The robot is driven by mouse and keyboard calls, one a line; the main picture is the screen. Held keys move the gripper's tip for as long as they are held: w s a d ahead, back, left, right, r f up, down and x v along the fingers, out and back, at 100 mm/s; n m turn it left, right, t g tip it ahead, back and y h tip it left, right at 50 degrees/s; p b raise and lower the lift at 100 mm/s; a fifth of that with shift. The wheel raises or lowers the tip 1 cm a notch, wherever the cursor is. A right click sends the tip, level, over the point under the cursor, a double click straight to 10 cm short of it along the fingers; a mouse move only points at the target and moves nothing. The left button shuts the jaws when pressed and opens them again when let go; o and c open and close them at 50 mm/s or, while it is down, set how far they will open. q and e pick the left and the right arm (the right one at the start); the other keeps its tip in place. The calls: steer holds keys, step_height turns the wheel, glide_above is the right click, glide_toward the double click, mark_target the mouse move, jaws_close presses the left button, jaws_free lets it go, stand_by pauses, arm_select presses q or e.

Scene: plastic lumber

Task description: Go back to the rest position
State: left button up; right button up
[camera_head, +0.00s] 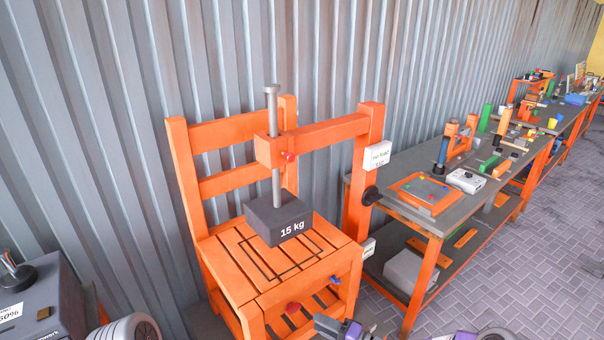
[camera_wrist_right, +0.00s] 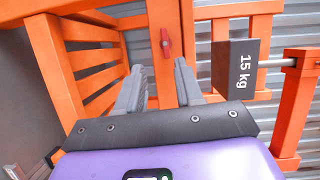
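An orange slatted chair (camera_head: 240,275) stands against the wall. A dark 15 kg block (camera_head: 278,219) hangs on a grey rod above its seat; the block also shows in the right wrist view (camera_wrist_right: 238,68). A red knob (camera_head: 293,308) and a blue knob (camera_head: 335,281) are on the chair's front. My right gripper (camera_head: 328,323) is low in front of the chair, partly cut off by the picture edge. In the right wrist view its two fingers (camera_wrist_right: 158,80) are apart with nothing between them; a red knob (camera_wrist_right: 165,43) lies beyond the tips. My left gripper is not in view.
A long workbench (camera_head: 405,165) with an orange-framed board (camera_head: 425,192), a white box (camera_head: 466,180) and several tools runs along the wall to the right. A grey box (camera_head: 408,272) sits on its lower shelf. The paved floor (camera_head: 540,255) at right is clear.

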steer(key=s+f+n+g+h, duration=0.2)
steer(key=s+f+g+h, duration=0.55)
steer(key=s+f, duration=0.9)
steer(key=s+d+f+n+g+h, duration=0.1)
steer(key=s+d+h, duration=0.1)
steer(key=s, duration=0.9)
steer(key=shift+d+f+g+h, duration=0.15)
steer(key=shift+g+h, duration=0.2)
steer(key=shift+h, duration=0.2)
